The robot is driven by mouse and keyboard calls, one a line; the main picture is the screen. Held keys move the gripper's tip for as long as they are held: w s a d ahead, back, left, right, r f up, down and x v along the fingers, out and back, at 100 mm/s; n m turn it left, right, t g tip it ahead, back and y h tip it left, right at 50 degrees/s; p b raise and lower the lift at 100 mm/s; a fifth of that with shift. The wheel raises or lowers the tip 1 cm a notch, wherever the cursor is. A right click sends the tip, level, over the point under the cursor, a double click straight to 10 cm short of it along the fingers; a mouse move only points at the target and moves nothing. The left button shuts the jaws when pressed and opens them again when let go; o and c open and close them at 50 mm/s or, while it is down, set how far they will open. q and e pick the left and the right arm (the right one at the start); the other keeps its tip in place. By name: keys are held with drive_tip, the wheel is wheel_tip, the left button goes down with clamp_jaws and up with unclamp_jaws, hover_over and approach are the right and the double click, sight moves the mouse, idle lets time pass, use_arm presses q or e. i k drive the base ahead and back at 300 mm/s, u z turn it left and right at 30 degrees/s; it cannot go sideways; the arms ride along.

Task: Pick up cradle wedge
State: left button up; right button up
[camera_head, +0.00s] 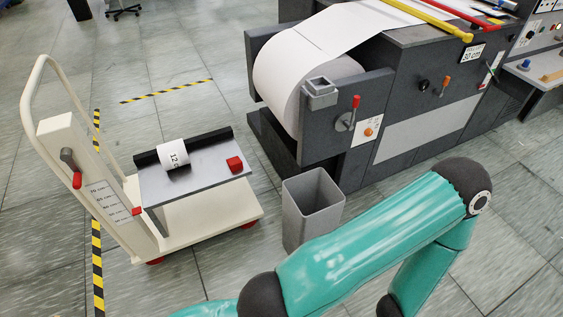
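A small red block (235,164), which looks like the cradle wedge, sits on the grey top plate (203,176) of the cream lift cart, near the plate's right edge. A small white roll (174,156) with a printed number lies on the same plate, left of the red block and near the dark back rail. Nothing touches the red block from above. Neither of my grippers is in view. A teal arm of mine crosses the lower right of the picture, and its gripper end is out of frame.
The lift cart (190,206) has a tall handle and a red-knobbed lever on its left. An open grey bin (312,200) stands right of the cart. Behind is the printing machine (420,110) with a large paper roll (275,75).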

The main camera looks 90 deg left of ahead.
sight(235, 163)
drive_tip(key=z, duration=0.45)
drive_tip(key=i, duration=0.2)
drive_tip(key=u, duration=2.8)
drive_tip(key=i, duration=0.2)
drive_tip(key=u, duration=1.45)
drive_tip(key=k, duration=0.55)
drive_tip(key=u, duration=0.4)
drive_tip(key=i, duration=2)
drive_tip(key=z, duration=0.35)
